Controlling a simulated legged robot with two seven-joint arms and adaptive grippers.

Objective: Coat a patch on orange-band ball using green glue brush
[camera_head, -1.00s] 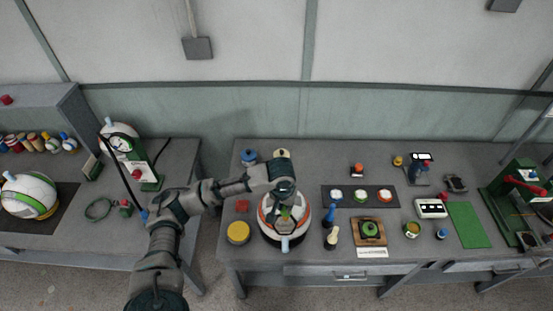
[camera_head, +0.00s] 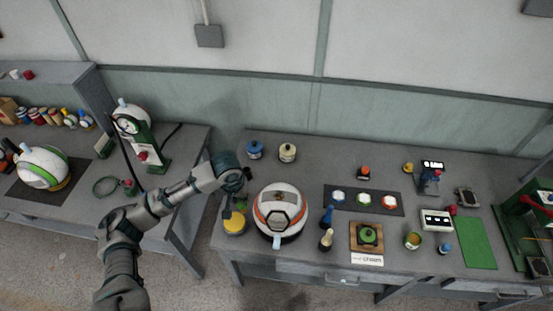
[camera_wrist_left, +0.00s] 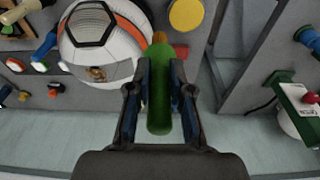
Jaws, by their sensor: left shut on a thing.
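The orange-band ball (camera_head: 281,212) is white with an orange band and a dark-edged hexagonal panel facing up. It sits on the middle table, and shows at the upper left of the left wrist view (camera_wrist_left: 112,68). My left gripper (camera_head: 241,190) is beside the ball, to its upper left, above the table edge near a yellow lid. In the left wrist view its fingers (camera_wrist_left: 160,80) are shut on the green glue brush (camera_wrist_left: 160,102). The brush's orange-brown end (camera_wrist_left: 160,38) points away from the wrist, apart from the ball's panel. My right gripper is not in view.
The yellow round lid (camera_head: 235,223) lies left of the ball. A blue bottle (camera_head: 326,216) and a cream-topped bottle (camera_head: 326,239) stand close on its right. A green pad on a wooden board (camera_head: 380,237) lies farther right. A gap separates the left table (camera_head: 60,205).

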